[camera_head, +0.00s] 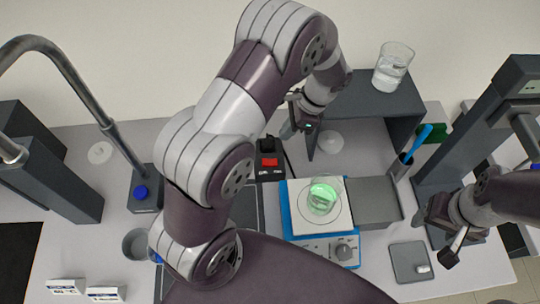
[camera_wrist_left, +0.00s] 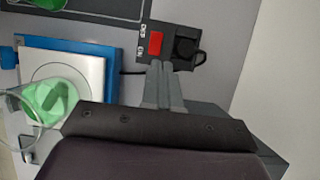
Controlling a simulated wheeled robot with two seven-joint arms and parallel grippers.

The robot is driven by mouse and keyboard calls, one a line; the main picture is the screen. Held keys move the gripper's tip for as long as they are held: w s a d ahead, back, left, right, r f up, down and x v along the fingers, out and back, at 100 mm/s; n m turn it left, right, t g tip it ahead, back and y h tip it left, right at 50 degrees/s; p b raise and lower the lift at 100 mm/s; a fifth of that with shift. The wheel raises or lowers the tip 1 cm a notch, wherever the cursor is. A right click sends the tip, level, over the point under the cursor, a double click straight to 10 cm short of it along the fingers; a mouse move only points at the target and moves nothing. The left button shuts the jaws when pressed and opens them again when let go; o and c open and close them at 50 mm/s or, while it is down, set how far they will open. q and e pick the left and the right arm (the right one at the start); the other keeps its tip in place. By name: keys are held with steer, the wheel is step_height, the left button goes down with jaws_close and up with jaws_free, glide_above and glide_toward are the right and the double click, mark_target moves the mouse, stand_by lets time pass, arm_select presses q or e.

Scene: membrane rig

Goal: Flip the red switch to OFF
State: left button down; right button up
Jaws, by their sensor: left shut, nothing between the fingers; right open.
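The red switch (camera_head: 270,162) is a rocker on a small black box (camera_head: 268,175), behind the hotplate in the head view. Which way the rocker is tipped is too small to tell. My left gripper (camera_head: 286,132) is shut and empty, just right of and behind the box; its fingertips (camera_wrist_left: 161,64) appear close to the box's edge, contact unclear. My right gripper (camera_head: 450,248) is open and empty at the right.
A grey raised shelf (camera_head: 365,98) holds a glass beaker (camera_head: 393,67) beyond my left gripper. A cup with a blue-handled tool (camera_head: 416,141) stands right. My left arm covers the middle of the bench.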

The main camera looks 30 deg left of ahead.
arm_select(q)
steer(key=p, duration=0.1)
glide_toward(266, 160)
steer(key=shift+s+a+f, duration=0.1)
steer(key=shift+s+a, duration=0.5)
steer(key=shift+a, duration=0.1)
steer(key=x, duration=0.1)
steer(key=p+x, duration=0.1)
steer(key=x, duration=0.3)
steer(key=shift+w+d+f+p, duration=0.15)
steer(key=shift+w+f+p, duration=0.1)
steer(key=shift+p, duration=0.15)
steer(key=shift+s+f, duration=0.2)
steer(key=shift+f, duration=0.1)
arm_select(e)
steer(key=shift+s+a+r, duration=0.15)
steer(key=shift+s+r, duration=0.05)
steer(key=shift+r, duration=0.25)
steer(key=shift+s+a+r, duration=0.15)
steer(key=shift+r, duration=0.3)
arm_select(q)
steer(key=shift+a+f, duration=0.2)
steer(key=shift+a, duration=0.05)
